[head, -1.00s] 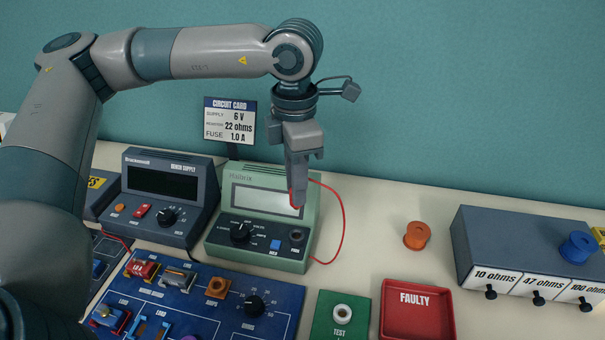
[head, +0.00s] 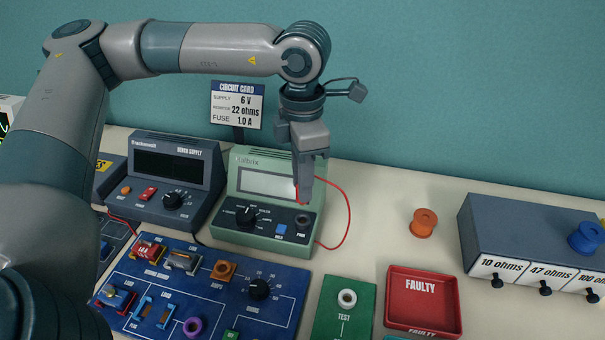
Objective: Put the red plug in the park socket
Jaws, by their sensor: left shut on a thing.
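My left gripper (head: 304,198) points straight down in front of the green meter's screen. It is shut on the red plug (head: 299,190), of which only a thin red strip shows beside the fingers. A red lead (head: 348,212) loops from it to the right and down to the meter's right side. The green meter (head: 255,237) stands on the bench with a dial, a blue button and, at its front right, the park socket (head: 302,221), a dark round hole. The gripper tip is just above the park socket in the picture; the gap is hard to judge. My right gripper is not in view.
The bench supply (head: 176,184) stands left of the meter and the circuit card (head: 237,105) behind. The blue circuit board (head: 215,300) lies in front. A green test block (head: 343,325), red faulty tray (head: 422,285), orange spool (head: 423,223) and resistor box (head: 500,225) are to the right.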

